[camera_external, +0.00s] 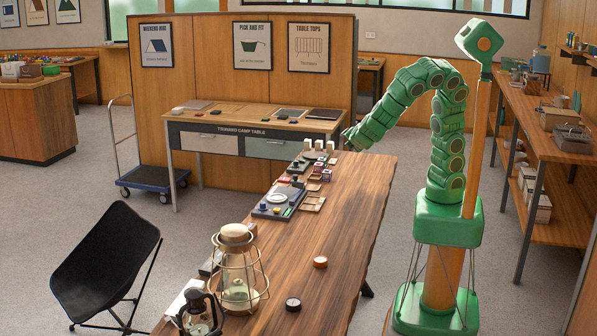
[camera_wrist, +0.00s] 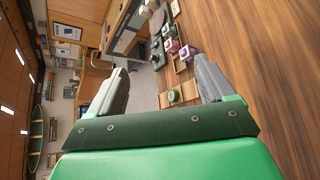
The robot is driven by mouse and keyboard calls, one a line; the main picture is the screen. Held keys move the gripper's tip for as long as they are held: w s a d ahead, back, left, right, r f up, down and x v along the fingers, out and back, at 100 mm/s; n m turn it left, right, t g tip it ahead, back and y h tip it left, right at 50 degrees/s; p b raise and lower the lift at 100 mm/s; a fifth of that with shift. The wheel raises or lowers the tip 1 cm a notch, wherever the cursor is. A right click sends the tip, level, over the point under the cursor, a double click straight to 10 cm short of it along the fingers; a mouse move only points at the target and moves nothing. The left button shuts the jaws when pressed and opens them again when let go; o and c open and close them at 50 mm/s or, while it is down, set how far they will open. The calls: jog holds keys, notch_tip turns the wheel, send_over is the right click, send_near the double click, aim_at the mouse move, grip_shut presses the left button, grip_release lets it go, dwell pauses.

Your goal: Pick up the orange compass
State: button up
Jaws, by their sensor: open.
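The orange compass (camera_external: 320,262) is a small round disc lying flat on the wooden counter, near its right side in the external view. A similar dark round disc (camera_external: 293,304) lies nearer the camera. My gripper (camera_external: 349,139) is raised near the far end of the counter, well away from the orange compass. In the wrist view my gripper (camera_wrist: 160,65) has its two grey fingers spread with nothing held between them. The orange compass does not show in the wrist view.
Lanterns (camera_external: 240,270) stand at the counter's near left. A grey panel with knobs (camera_external: 279,200) and small trays line its left edge. A green round item (camera_wrist: 174,96) shows beyond my fingers. The counter around the orange compass is clear. A black chair (camera_external: 105,262) stands left.

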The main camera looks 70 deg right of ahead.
jog(key=w+a+f+n+t+y, duration=0.25)
jog(key=a+n, duration=0.25)
jog(key=a, duration=0.4)
jog(key=w+a+f+n+t+y, duration=0.15)
jog(key=a+n+t, duration=0.25)
jog(key=a, duration=0.6)
jog(key=w+a+f+n+t+y, duration=0.1)
jog(key=w+a+n+t+y, duration=0.3)
jog(key=a, duration=0.5)
jog(key=n+g+y, duration=0.2)
jog(key=n+y, duration=0.6)
jog(key=n, duration=0.4)
send_near(322, 259)
jog(key=w+d+r, duration=0.5)
jog(key=w+r, duration=0.1)
jog(key=w, duration=0.2)
jog(key=s+a+f+n, duration=0.1)
jog(key=s, duration=0.1)
jog(key=s+a+f+n+g+y, duration=0.1)
jog(key=s+f, duration=0.1)
jog(key=s+a+f+n+g, duration=0.1)
jog(key=s+a+f, duration=0.1)
jog(key=shift+f+y, duration=0.2)
jog(key=shift+y, duration=0.1)
jog(key=shift+x, duration=3.9)
jog(key=shift+c, duration=0.4)
jog(key=c, duration=1)
